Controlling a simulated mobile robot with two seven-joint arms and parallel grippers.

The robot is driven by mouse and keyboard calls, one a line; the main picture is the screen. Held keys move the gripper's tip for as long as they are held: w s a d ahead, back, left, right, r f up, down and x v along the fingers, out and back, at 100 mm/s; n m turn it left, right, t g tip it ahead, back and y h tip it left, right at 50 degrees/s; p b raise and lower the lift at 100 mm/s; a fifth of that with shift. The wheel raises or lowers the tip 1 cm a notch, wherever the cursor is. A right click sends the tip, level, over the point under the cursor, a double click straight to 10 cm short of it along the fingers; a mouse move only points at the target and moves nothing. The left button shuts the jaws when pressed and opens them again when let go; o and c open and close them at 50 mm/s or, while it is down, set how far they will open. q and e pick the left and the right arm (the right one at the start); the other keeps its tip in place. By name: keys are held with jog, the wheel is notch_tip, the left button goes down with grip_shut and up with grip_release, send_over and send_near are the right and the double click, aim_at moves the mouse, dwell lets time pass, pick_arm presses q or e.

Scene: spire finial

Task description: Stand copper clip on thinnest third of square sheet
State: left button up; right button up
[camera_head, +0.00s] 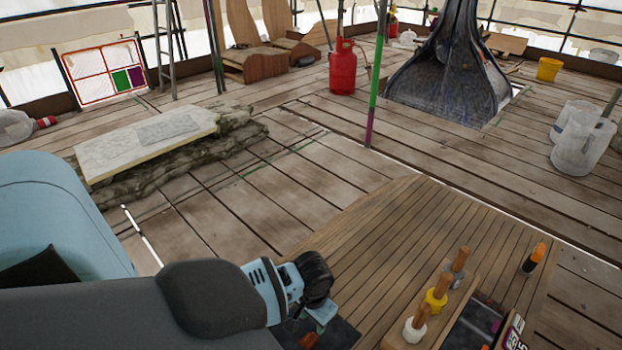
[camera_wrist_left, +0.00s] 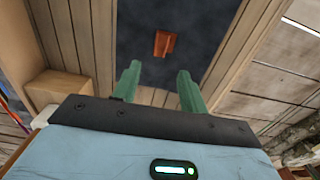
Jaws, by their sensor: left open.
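The copper clip (camera_wrist_left: 164,44) is a small orange-brown piece on a dark, mottled flat surface (camera_wrist_left: 205,40) in the left wrist view. In the head view the clip (camera_head: 309,341) shows at the bottom edge on the dark surface (camera_head: 343,334), partly cut off. I cannot tell whether this dark surface is the square sheet; no thirds show on it. My left gripper (camera_wrist_left: 158,74) has two green fingers spread apart, with nothing between them; the clip appears beyond their tips. In the head view my left gripper (camera_head: 318,318) is over the wooden table's near edge. My right gripper is not visible.
The slatted table (camera_head: 400,240) has clear room in its middle. At its right stand a rack of wooden-handled tools (camera_head: 437,298) and an orange-capped marker (camera_head: 532,260). A green-and-purple pole (camera_head: 376,90) rises behind the table.

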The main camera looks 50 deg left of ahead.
pick_arm(q)
jog(key=shift+r, duration=1.3)
jog(key=s+d+f+t, duration=0.1)
jog(key=s+d+f, duration=0.1)
jog(key=s, duration=0.3)
jog(key=s+d+f+m+t+h, duration=0.1)
jog(key=s+d+f, duration=0.2)
jog(key=s+d, duration=0.1)
jog(key=s+d+f, duration=0.3)
jog(key=s, duration=0.3)
jog(key=shift+d+f+m+t+h, duration=0.1)
jog(key=shift+f+m+t+h, duration=0.05)
jog(key=shift+m+t+h, duration=0.2)
jog(key=s+d+r+t, duration=0.2)
jog(key=s, duration=0.5)
jog(key=s+d+r+m+t, duration=0.1)
jog(key=s+d+r, duration=0.2)
jog(key=s, duration=0.4)
jog(key=shift+s+t, duration=0.15)
jog(key=shift+t, duration=0.2)
